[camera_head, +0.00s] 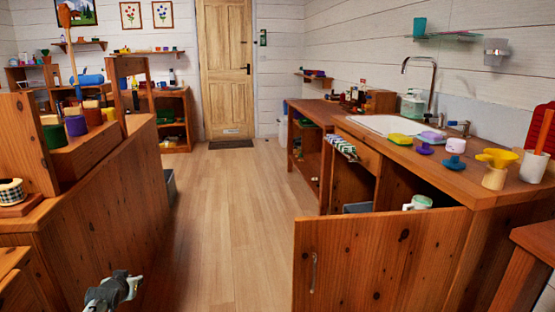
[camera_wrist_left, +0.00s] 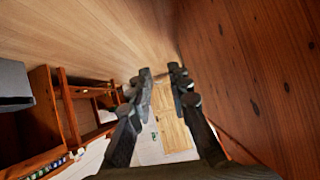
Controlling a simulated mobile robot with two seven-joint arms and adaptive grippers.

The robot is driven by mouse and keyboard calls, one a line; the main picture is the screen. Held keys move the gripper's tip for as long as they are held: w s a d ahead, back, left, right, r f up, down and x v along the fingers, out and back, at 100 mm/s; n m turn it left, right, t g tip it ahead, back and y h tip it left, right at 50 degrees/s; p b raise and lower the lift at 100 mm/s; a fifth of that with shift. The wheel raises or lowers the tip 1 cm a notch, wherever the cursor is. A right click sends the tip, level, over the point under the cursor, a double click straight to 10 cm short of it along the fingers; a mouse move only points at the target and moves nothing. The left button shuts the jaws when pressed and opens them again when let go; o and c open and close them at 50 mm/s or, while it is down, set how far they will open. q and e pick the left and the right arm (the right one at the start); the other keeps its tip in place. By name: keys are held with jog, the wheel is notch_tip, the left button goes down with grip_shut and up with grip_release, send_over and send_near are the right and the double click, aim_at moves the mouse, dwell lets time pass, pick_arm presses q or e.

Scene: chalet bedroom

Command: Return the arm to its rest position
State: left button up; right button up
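My left gripper (camera_head: 115,288) is low at the bottom left of the head view, above the floor and beside the side of the left wooden counter. In the left wrist view its two dark fingers (camera_wrist_left: 161,78) stand apart with a gap between the tips. Nothing is held between them; the floor and far door show beyond. Most of the left arm is outside the head view. My right gripper and arm are not in view.
An open cupboard door (camera_head: 380,262) juts into the aisle from the right counter (camera_head: 440,178). The left counter (camera_head: 95,225) borders the other side. The wood floor (camera_head: 236,200) between them is clear up to the far door (camera_head: 226,70). The wrist view appears upside down.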

pick_arm(q)
jog(key=s+a+f+g+y, duration=0.1)
jog(key=s+a+f+g, duration=0.1)
jog(key=s+f+g, duration=0.45)
jog(key=s+a+f+g+y, duration=0.1)
jog(key=s+a+f+g, duration=0.15)
jog(key=s, duration=0.75)
jog(key=s+d+f+m+h, duration=0.1)
jog(key=s+d+f, duration=0.2)
jog(key=s+d, duration=0.4)
jog(key=s+d+f+m+h, duration=0.1)
jog(key=s+d+f, duration=0.2)
jog(key=s+d, duration=0.35)
jog(key=s+d+r, duration=0.2)
jog(key=s+d, duration=0.2)
jog(key=s, duration=0.3)
jog(key=s+d+r+m+t+h, duration=0.1)
jog(key=s+d, duration=0.3)
jog(key=s, duration=0.4)
jog(key=shift+d+r, duration=0.35)
jog(key=shift+r, duration=0.55)
jog(key=shift+w, duration=0.1)
